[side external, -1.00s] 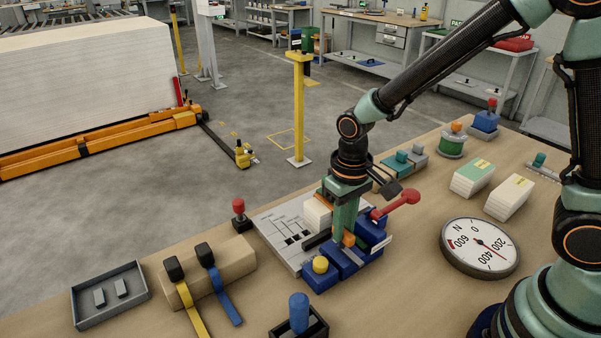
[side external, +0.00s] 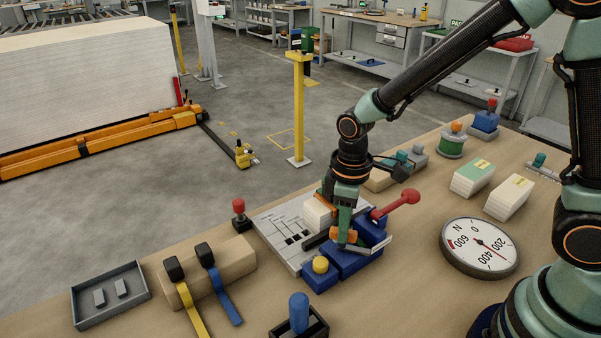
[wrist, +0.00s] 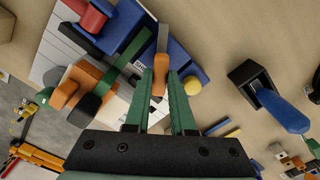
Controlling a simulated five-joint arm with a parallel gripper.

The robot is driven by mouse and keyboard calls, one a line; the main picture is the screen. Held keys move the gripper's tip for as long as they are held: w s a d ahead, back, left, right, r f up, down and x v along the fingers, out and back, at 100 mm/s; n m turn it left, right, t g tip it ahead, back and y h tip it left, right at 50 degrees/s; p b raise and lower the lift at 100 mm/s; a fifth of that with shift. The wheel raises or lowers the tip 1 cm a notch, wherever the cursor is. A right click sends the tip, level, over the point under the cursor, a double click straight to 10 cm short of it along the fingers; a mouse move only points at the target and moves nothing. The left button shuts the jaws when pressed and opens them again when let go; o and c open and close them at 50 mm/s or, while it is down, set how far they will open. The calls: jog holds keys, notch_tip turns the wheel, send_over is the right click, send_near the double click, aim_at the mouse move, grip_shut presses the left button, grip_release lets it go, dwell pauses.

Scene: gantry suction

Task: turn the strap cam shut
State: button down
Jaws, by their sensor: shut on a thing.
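The strap cam shows in the wrist view as an orange lever (wrist: 161,55) on a blue body (wrist: 185,60), with a green strap (wrist: 128,50) running beside it. My gripper (wrist: 163,85) has its two green fingers closed on either side of the orange lever. In the side view my gripper (side external: 344,238) points down over the blue body (side external: 320,281), and its fingers largely hide the lever. A yellow knob (side external: 320,265) stands on the near end of the body.
A red-handled lever (side external: 398,203) stands close behind my gripper. A white panel (side external: 277,224) lies to its left. A blue knob in a black box (side external: 299,314) is in front. A dial gauge (side external: 480,247) is to the right, with bare bench between.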

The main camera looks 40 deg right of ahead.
jog(key=n, duration=0.5)
jog(key=shift+n, duration=0.3)
jog(key=n, duration=0.4)
jog(key=shift+n, duration=0.3)
jog(key=c, duration=0.8)
grip_release()
jog(key=shift+o, duration=0.2)
notch_tip(320, 180, up, 12)
jog(key=shift+r, duration=0.1)
